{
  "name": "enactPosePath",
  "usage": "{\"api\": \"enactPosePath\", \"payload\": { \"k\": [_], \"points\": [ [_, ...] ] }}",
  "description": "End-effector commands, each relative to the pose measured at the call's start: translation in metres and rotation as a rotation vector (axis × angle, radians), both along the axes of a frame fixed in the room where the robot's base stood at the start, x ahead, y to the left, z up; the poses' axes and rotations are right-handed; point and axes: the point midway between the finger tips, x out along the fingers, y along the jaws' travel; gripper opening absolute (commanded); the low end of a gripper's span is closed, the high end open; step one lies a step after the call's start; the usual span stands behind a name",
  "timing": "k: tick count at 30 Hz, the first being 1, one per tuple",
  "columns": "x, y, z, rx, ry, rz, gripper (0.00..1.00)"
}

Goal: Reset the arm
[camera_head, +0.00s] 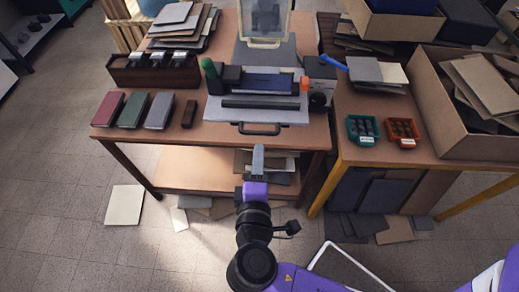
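My arm reaches up from the bottom of the view, with a dark round joint and a purple wrist section. My gripper (258,162) is a grey end piece in front of the work table's front edge, over or near the lower shelf. It points toward the table, below the metal handle of the press-like device. It appears apart from the objects on the table top. Its fingers are seen end-on and look small, so whether they are open or shut cannot be told. I see nothing clearly held in it.
A press-like device (262,112) stands on the left table (215,139). Red, green and grey covers (159,111) lie to its left. Teal (363,131) and orange trays (402,132) and a cardboard box (447,113) are on the right table. Loose sheets lie on the floor (124,205).

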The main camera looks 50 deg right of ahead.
Motion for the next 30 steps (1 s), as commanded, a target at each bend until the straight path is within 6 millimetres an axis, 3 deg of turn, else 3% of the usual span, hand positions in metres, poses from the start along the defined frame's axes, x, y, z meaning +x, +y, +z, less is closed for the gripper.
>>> {"api": "enactPosePath", "payload": {
  "k": [23,28,30],
  "points": [
    [0.002,0.009,0.002,0.008,-0.017,0.025,0.34],
    [0.037,0.048,-0.004,0.176,-0.101,0.226,0.34],
    [0.041,0.069,-0.014,0.308,-0.136,0.334,0.34]
  ]
}}
